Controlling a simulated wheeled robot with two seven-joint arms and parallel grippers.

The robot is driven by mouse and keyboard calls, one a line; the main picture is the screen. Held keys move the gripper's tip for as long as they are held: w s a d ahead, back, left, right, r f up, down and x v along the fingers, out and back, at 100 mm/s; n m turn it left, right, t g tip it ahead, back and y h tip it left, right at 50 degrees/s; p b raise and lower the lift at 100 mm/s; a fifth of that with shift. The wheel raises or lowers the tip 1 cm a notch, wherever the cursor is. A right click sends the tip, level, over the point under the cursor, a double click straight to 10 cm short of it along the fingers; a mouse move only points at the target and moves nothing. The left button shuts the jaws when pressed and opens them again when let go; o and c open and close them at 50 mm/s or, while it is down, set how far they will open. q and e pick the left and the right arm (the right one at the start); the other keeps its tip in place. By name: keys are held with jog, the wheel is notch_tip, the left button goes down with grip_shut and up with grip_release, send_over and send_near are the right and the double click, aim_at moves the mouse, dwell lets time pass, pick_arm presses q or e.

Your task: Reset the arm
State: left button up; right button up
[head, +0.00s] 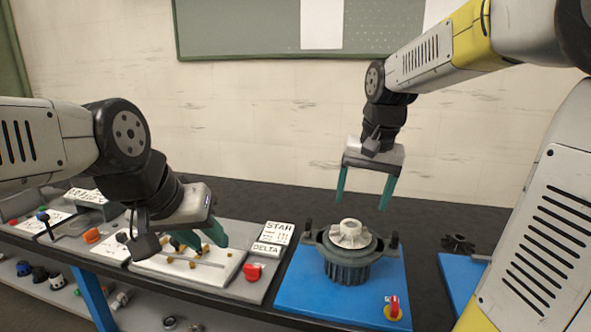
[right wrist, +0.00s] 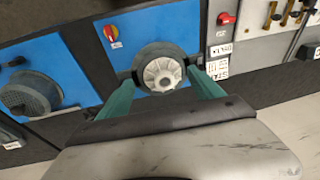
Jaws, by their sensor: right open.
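My right gripper (head: 366,190) is open and empty above and a little behind the motor-like unit. Its two green fingers point down and stand apart, and they also show in the right wrist view (right wrist: 165,95). The unit has a dark ribbed body (head: 347,268) and a white hub (head: 350,234) on top, on a blue plate (head: 300,285). The hub also shows between the fingers in the right wrist view (right wrist: 162,74). My left gripper (head: 200,240) is low over a light panel with small brass-coloured parts (head: 225,262).
A red switch (head: 252,271) and STAR and DELTA labels (head: 270,240) lie between the grippers. A red-and-yellow switch (head: 394,308) is at the blue plate's front. A dark gear-like part (head: 458,244) stands to the right. Loose parts lie on a lower shelf at left.

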jog(key=s+a+n+t+y, duration=0.1)
jog(key=s+n+t, duration=0.2)
jog(key=s, duration=1.1)
jog(key=shift+s+a+f+t, duration=0.15)
jog(key=shift+a+f+t, duration=0.15)
jog(key=shift+t, duration=0.1)
